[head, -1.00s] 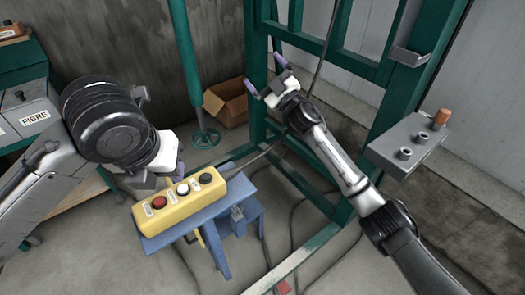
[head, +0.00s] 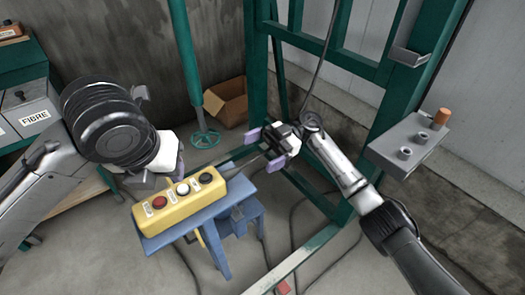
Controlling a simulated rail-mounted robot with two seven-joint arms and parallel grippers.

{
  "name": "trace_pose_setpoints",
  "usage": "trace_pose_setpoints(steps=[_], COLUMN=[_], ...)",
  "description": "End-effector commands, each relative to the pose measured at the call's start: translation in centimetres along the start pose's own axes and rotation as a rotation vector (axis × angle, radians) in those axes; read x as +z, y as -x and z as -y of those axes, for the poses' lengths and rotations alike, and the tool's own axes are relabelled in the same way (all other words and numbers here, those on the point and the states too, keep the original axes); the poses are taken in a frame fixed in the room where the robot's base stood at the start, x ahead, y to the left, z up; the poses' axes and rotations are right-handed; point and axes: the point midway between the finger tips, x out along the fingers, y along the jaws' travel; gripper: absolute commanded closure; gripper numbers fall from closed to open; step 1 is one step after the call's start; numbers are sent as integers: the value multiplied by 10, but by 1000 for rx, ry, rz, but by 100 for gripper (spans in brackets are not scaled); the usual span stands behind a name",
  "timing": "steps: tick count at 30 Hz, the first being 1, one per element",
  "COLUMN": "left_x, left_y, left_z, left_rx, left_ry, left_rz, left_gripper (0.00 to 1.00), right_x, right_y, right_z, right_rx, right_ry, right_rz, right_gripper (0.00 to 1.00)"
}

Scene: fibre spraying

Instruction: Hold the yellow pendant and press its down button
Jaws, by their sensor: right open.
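The yellow pendant (head: 172,214) lies on a small blue stand (head: 162,240), with a red, a white and a black button in a row on its top and a cable leaving its right end. My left gripper (head: 160,177) is at the pendant's far left side, mostly hidden behind my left wrist; I cannot tell whether it touches the pendant or how its fingers stand. My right gripper (head: 256,159) is open and empty, to the right of the pendant and apart from it, its purple-padded fingers pointing left towards the black button end.
A green steel frame (head: 258,70) stands behind my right arm. A green post (head: 186,60) and a cardboard box (head: 228,103) are at the back. A grey bracket with knobs (head: 392,147) is at right. A cabinet marked FIBRE (head: 25,112) is at left. Cables lie on the floor.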

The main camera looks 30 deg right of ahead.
Motion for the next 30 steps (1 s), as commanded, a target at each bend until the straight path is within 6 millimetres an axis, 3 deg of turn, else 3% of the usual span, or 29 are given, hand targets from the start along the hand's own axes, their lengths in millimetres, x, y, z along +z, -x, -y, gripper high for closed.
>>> trace_pose_setpoints(steps=[6, 11, 24, 30], left_x=[0, 0, 0, 0], left_y=[0, 0, 0, 0], left_z=[0, 0, 0, 0], left_rx=[0, 0, 0, 0], left_ry=[0, 0, 0, 0], left_rz=[0, 0, 0, 0], left_gripper=[57, 57, 57, 57], right_x=[0, 0, 0, 0], right_y=[-2, -15, -91, -117], right_z=[3, 4, 5, 5], right_rx=[-21, -22, -21, -20], right_ry=[-115, -134, -133, -133], right_rz=[3, 2, 0, 1], right_gripper=[0, 0, 0, 0])
